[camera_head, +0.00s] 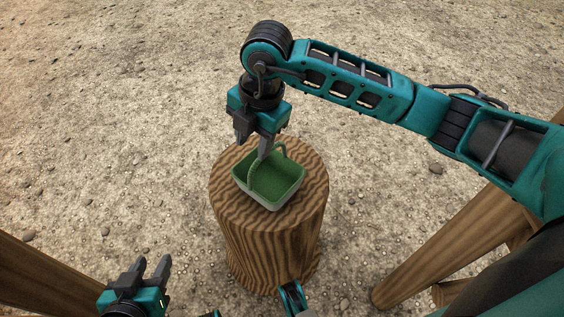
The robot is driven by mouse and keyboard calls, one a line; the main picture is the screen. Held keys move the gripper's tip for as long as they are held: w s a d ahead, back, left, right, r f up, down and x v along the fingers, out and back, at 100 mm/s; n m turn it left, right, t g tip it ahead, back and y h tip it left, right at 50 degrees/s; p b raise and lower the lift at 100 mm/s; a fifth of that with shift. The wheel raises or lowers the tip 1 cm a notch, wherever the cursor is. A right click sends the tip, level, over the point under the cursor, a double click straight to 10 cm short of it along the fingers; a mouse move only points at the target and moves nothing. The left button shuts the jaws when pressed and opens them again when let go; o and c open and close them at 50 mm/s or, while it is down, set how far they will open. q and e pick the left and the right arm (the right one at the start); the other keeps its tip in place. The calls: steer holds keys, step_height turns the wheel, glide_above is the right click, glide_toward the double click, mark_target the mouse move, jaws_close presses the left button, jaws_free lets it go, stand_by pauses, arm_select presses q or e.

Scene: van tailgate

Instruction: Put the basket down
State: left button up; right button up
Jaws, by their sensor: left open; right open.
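The green basket (285,189) sits upright on top of a round wooden stump (263,246). Its inside looks empty, and its handle stands up over the near-left side. My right gripper (252,145) reaches down from the upper right, just above the basket's back left edge. Its fingers are apart, with one fingertip close to the handle; I cannot tell whether it touches. My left gripper (154,267) is low at the left, open and empty, well away from the basket.
Wooden beams show at the lower left (45,275) and lower right (450,245). Bare stony ground (120,120) surrounds the stump. The space left of the stump is clear above my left gripper.

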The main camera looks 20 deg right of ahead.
steer(key=s+a+n+g+y, duration=0.3)
steer(key=s+a+y, duration=0.4)
steer(key=a, duration=0.4)
steer(key=s+a+r+m+t+y, duration=0.25)
steer(key=a+r+y, duration=0.25)
steer(key=r+y, duration=0.55)
steer(key=w+d+m+t+h, duration=0.2)
steer(key=w+d+m+t, duration=0.4)
steer(key=m+t, duration=0.6)
steer(key=d+f+m+t+h, duration=0.5)
steer(key=d+f+m+h, duration=0.3)
steer(key=d+f+h, duration=0.15)
steer(key=s+d+f+m+g+h, duration=0.1)
steer(key=s+d+f+g+h, duration=0.1)
steer(key=f, duration=0.5)
steer(key=s+d+f+m+g+h, duration=0.1)
steer(key=s+d+f+g+h, duration=0.1)
steer(key=s+f+g, duration=0.3)
step_height(320, 180, down, 2)
steer(key=shift+s+d+f+m+h, duration=0.1)
steer(key=shift+s+d+m+h, duration=0.25)
steer(key=shift+s, duration=0.2)
